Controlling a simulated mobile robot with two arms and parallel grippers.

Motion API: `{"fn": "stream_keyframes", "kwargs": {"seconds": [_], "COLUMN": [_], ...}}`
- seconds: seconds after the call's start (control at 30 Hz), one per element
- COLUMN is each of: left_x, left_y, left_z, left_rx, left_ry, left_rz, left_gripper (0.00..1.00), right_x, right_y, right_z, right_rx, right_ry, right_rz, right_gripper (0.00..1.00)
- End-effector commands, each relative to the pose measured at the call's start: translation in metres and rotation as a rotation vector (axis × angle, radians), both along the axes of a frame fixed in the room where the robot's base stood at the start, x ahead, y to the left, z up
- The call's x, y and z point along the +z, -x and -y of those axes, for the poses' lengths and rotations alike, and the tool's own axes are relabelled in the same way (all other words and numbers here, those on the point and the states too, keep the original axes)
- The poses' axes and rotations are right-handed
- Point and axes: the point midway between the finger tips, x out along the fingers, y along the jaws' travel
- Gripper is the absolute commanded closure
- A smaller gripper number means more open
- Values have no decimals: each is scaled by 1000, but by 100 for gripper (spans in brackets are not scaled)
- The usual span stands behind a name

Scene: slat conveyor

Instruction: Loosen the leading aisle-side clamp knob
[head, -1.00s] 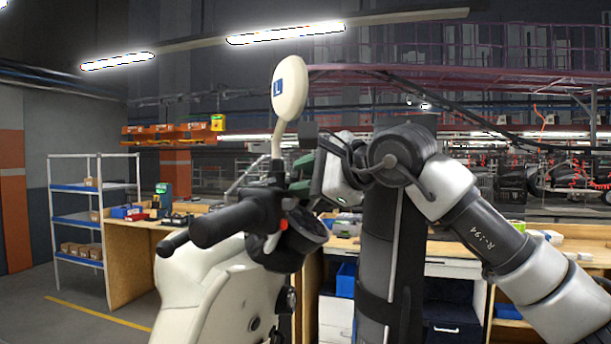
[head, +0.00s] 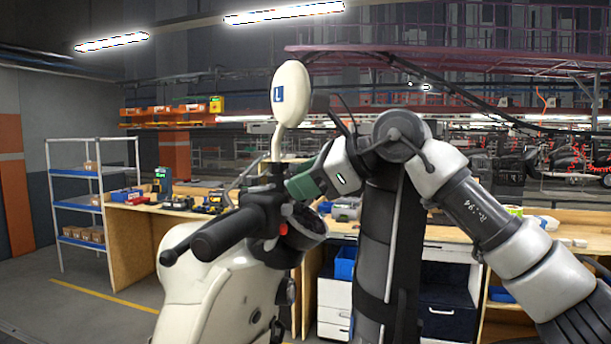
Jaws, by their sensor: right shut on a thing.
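A cream scooter (head: 215,275) with black handlebar grips stands in front of me, its round mirror (head: 291,93) marked with an L label raised on a stem. My right gripper (head: 280,185), with green finger parts, reaches in from the right at the base of the mirror stem. It is shut on a small dark part there, which I take for the clamp knob; the fingers and dark fittings largely hide it. No other clamp knob can be made out clearly. My left gripper is not in view.
A workbench with tools (head: 140,212) and a shelf rack (head: 75,212) stand at the left. Another bench (head: 450,236) with bins and drawers stands behind my right arm. Overhead rails cross the back. Open floor lies at the lower left.

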Motion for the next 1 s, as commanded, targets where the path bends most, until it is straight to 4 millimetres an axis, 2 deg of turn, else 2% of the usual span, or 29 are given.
{"fn": "stream_keyframes", "kwargs": {"seconds": [0.43, 0.47, 0.6, 1.0], "left_x": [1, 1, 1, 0], "left_y": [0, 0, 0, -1], "left_z": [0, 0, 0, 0], "left_rx": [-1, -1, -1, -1], "left_ry": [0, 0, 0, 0], "left_rz": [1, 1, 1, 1], "left_gripper": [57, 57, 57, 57], "right_x": [-1, -1, -1, -2], "right_y": [0, 0, 0, 0], "right_z": [0, 0, 0, -1], "right_rx": [0, 0, 1, 4], "right_ry": [-1, -1, -2, 2], "right_rz": [-11, -11, -10, -10], "right_gripper": [92, 65, 43, 42]}}
